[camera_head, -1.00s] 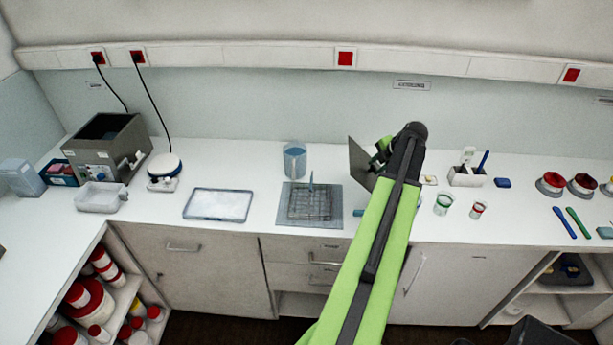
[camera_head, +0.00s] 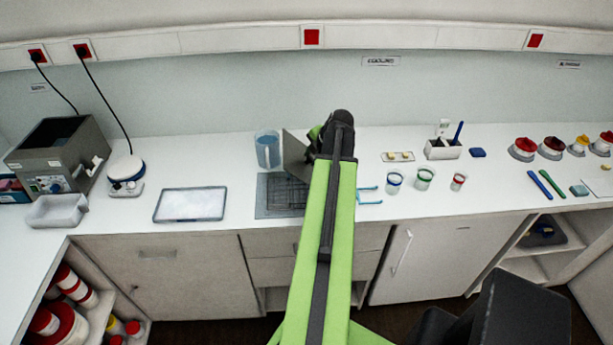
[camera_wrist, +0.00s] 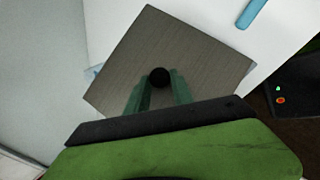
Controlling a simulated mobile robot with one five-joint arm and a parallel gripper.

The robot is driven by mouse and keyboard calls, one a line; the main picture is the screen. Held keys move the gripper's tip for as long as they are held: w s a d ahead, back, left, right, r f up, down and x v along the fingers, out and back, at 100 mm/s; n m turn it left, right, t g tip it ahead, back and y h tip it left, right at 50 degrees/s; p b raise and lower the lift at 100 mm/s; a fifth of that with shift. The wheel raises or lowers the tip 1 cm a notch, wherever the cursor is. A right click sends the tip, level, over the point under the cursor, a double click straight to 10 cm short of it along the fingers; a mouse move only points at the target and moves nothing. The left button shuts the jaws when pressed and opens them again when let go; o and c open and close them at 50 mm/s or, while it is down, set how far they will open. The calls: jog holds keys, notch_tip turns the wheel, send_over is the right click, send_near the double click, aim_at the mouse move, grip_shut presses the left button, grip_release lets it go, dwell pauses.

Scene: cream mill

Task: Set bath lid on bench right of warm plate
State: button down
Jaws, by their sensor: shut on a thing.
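The bath lid (camera_head: 295,150) is a flat grey metal sheet, held tilted above the bench near the clear jug. In the wrist view the lid (camera_wrist: 185,45) fills the middle, and its black knob (camera_wrist: 160,77) sits between the fingertips. My gripper (camera_wrist: 155,90) is shut on that knob; in the head view my gripper (camera_head: 317,138) is partly hidden by my arm. The warm plate (camera_head: 124,168) is a small round white-topped device at the left. The open grey bath (camera_head: 62,155) stands left of it.
A white-filled tray (camera_head: 190,204) lies right of the warm plate, with a dark gridded mat (camera_head: 268,207) beyond it. A clear jug (camera_head: 267,150) stands behind the mat. Small cups (camera_head: 424,179) stand to the right. Bare bench shows between warm plate and jug.

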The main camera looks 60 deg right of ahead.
aim_at(308, 167)
jog(key=shift+w+a+f, duration=0.6)
jog(key=shift+w+a, duration=0.05)
jog(key=shift+a, duration=0.1)
notch_tip(308, 167, down, 4)
jog(key=b, duration=0.4)
jog(key=shift+r, duration=0.2)
jog(key=shift+f, duration=0.15)
jog(key=c, duration=1.1)
grip_release()
